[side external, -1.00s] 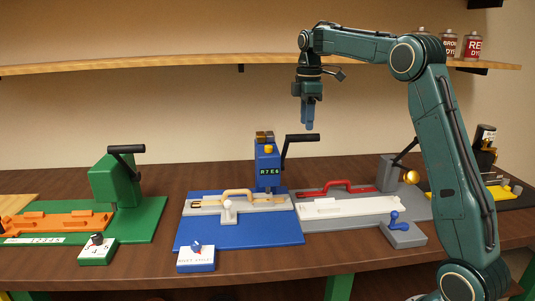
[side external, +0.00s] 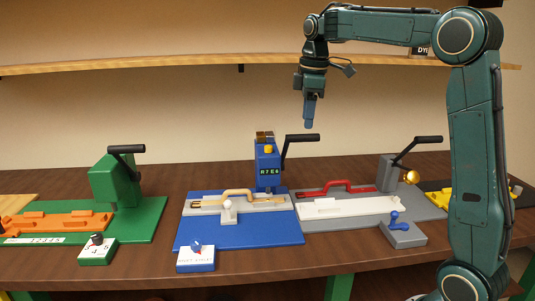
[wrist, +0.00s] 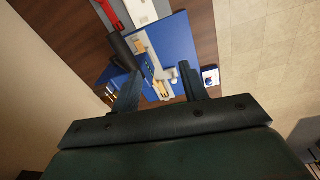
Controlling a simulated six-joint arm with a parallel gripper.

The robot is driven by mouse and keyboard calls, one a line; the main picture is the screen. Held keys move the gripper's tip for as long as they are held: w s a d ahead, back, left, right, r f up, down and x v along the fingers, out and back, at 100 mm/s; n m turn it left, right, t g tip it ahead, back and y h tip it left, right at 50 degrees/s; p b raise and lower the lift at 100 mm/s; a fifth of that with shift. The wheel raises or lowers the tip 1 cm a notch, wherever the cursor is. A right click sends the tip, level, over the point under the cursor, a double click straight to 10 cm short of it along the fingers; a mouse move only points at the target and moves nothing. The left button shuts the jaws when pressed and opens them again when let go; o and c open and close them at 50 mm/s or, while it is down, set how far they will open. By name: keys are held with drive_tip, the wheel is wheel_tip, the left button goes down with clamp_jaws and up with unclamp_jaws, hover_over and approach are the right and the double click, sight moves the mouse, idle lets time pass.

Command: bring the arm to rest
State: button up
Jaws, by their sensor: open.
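My gripper (side external: 309,112) hangs pointing down in the air above the workbench, right of and above the blue station. In the wrist view my gripper (wrist: 160,88) shows two fingers spread apart with nothing between them. The blue station (side external: 250,236) below shows between and beyond the fingers in the wrist view. My gripper touches nothing.
A green station (side external: 140,222) with an orange fixture stands at left. A grey station (side external: 430,208) with a red handle stands right of the blue one. Black lever handles (side external: 302,138) rise from the stations. A wooden shelf (side external: 150,66) runs along the wall behind.

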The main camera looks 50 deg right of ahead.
drive_tip(key=s+a+m+t, duration=0.2)
drive_tip(key=s+a+m, duration=0.1)
drive_tip(key=s+a, duration=0.75)
drive_tip(key=s+a+f+m+t, duration=0.1)
drive_tip(key=s+a+f+m, duration=0.1)
drive_tip(key=s+f, duration=0.2)
drive_tip(key=s+a+f+m+t, duration=0.1)
drive_tip(key=s+f, duration=0.3)
drive_tip(key=s, duration=0.5)
drive_tip(key=shift+a+m, duration=0.6)
drive_tip(key=shift+a, duration=0.3)
